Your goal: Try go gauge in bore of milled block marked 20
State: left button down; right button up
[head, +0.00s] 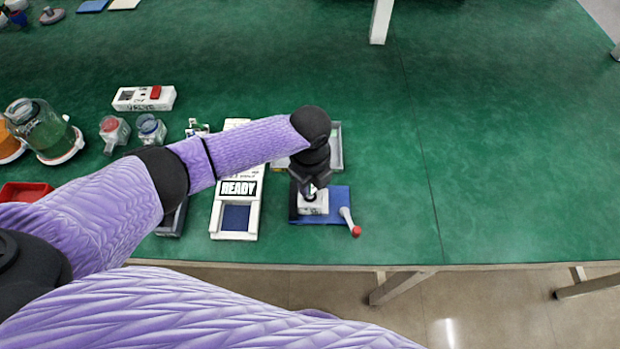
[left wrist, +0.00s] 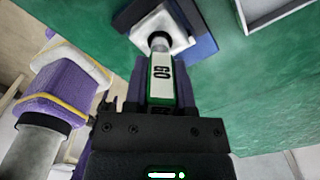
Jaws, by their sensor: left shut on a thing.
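My left gripper (head: 313,187) points down over a pale milled block (head: 314,206) and is shut on the go gauge. In the left wrist view, the gauge (left wrist: 162,78) has a white face lettered GO and green edges. Its dark round end (left wrist: 158,41) meets the top of the block (left wrist: 177,37) at about the bore; I cannot tell how deep it sits. The gripper and gauge hide the bore. The block rests on a blue mat (head: 338,203). I cannot read a 20 on it. My right gripper is not in view.
A white handle with a red end (head: 350,221) lies at the mat's right edge. A white unit showing READY (head: 240,188) stands to the left, and a grey tray (head: 336,146) behind. Jars and a VALVE box (head: 145,98) are farther left. The green table is clear on the right.

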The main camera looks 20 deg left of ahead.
pick_arm(q)
jog(key=shift+f+b, duration=0.5)
jog(key=shift+f, duration=0.25)
jog(key=shift+r, duration=0.1)
dwell(0.7)
jog(key=shift+r+p, duration=1.25)
jog(key=shift+p, duration=0.1)
jog(key=shift+r, duration=0.1)
notch_tip(320, 180, up, 5)
jog(key=p, duration=0.5)
jog(key=shift+a, duration=0.1)
